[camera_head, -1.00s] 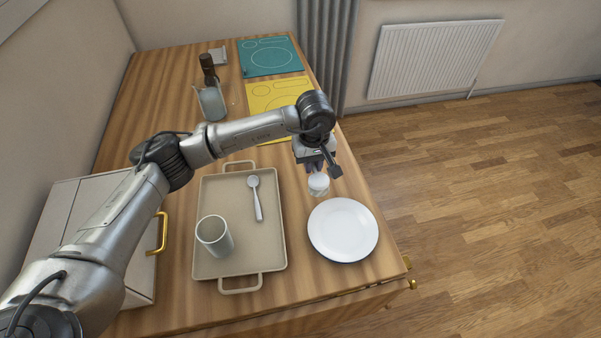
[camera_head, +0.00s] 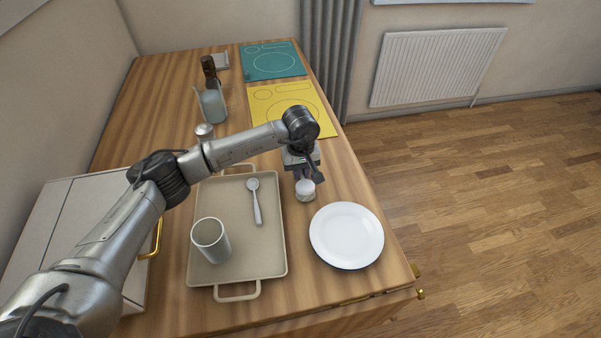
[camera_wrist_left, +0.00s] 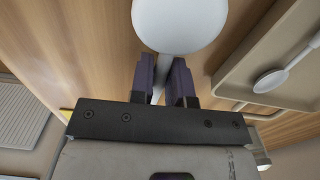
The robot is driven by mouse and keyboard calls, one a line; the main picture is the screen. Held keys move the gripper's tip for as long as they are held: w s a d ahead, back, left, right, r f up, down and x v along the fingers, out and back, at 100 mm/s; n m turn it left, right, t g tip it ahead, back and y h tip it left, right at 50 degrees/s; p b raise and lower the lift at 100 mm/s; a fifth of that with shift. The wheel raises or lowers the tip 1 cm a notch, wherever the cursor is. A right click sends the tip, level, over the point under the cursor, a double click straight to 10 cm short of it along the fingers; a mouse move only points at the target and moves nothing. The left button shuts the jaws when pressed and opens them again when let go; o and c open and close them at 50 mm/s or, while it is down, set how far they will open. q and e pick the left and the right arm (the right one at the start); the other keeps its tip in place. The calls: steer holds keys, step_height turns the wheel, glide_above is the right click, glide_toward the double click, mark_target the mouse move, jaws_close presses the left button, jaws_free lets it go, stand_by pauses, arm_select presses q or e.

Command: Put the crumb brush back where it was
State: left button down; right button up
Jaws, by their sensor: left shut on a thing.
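My left gripper (camera_head: 303,174) is shut on a white thing with a rounded head (camera_head: 305,190), which I take to be the crumb brush. It is between the beige tray and the white plate; its height above the wood is hard to tell. In the left wrist view the fingers (camera_wrist_left: 165,82) close on its pale stem, and its round white head (camera_wrist_left: 180,22) sticks out past them. The spot where it was earlier is not marked in these frames. My right gripper is not in view.
The beige tray (camera_head: 272,258) holds a cup (camera_head: 211,241) and a spoon (camera_head: 256,203). A white plate (camera_head: 346,235) lies near the right edge. Yellow (camera_head: 290,108) and teal (camera_head: 273,62) mats, a bluish container (camera_head: 213,107) and a grey holder (camera_head: 222,61) are farther back.

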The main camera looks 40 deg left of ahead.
mark_target(301, 171)
arm_select(q)
steer(key=shift+r, duration=0.1)
steer(key=c, duration=1.1)
jaws_free()
steer(key=shift+f, duration=0.2)
steer(key=shift+r, duration=0.1)
step_height(301, 171, up, 12)
steer(key=p, duration=0.4)
steer(key=shift+r, duration=0.1)
steer(key=shift+r, duration=0.1)
